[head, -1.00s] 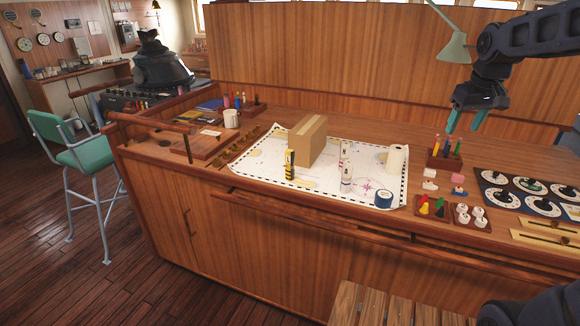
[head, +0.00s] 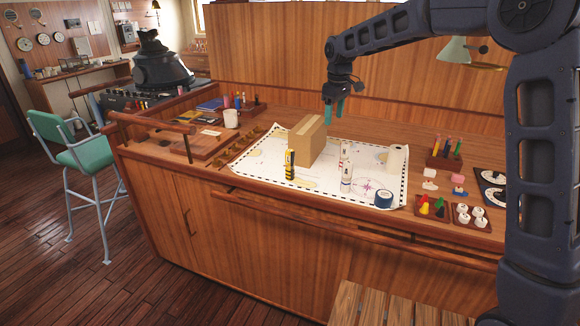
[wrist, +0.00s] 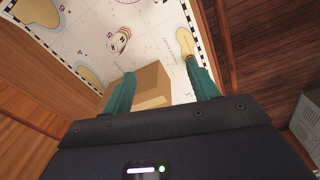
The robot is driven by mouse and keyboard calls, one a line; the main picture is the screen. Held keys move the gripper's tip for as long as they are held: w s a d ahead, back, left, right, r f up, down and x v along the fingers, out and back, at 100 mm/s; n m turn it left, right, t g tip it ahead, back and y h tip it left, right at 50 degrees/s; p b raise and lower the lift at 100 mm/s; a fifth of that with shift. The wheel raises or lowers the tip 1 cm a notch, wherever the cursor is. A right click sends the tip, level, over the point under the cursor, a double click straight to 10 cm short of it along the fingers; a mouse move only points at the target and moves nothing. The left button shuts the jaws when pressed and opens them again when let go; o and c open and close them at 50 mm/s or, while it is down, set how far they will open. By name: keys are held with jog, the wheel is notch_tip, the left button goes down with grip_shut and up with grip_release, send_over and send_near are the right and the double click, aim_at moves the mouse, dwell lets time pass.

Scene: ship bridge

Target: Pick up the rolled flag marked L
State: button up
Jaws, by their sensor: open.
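A yellow and black roll (head: 290,165) stands upright on the chart, in front of the cardboard box (head: 311,140) in the head view. A white roll with small dark marks (head: 346,180) stands to its right. The letters are too small to read, so I cannot tell from them which is L. My gripper (head: 334,107) is open and empty, in the air above and to the right of the box. In the wrist view its teal fingers (wrist: 163,86) are apart, with the box (wrist: 153,84) showing between them. A white marked roll (wrist: 119,40) is beyond; the yellow and black roll is not clearly seen there.
The chart (head: 265,172) covers the middle of the desk. Blue tape (head: 384,199) and a plain white roll (head: 397,160) are at its right. A pen holder (head: 444,157) and small coloured pieces (head: 432,205) stand further right. A mug (head: 231,118) is at the left.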

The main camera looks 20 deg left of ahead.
aim_at(290, 150)
jog(key=s+a+f+n, duration=0.1)
jog(key=a+f, duration=0.1)
jog(key=a, duration=0.3)
jog(key=s+a+f+n, duration=0.1)
jog(key=a+f, duration=0.2)
jog(key=a, duration=0.2)
jog(key=s+a+f+n, duration=0.1)
jog(key=a+f, duration=0.1)
jog(key=a, duration=0.3)
jog(key=shift+s+a+f+g, duration=0.1)
jog(key=shift+s+f+g, duration=0.2)
jog(key=shift+s, duration=0.1)
notch_tip(290, 150, down, 5)
jog(key=shift+f, duration=0.2)
jog(key=shift+w+d+f, duration=0.1)
jog(key=shift+w+f, duration=0.1)
jog(key=shift+f, duration=1.1)
jog(key=shift+w+d+f, duration=0.1)
jog(key=shift+w+f, duration=0.1)
jog(key=shift+f, duration=1.1)
jog(key=c, duration=1.1)
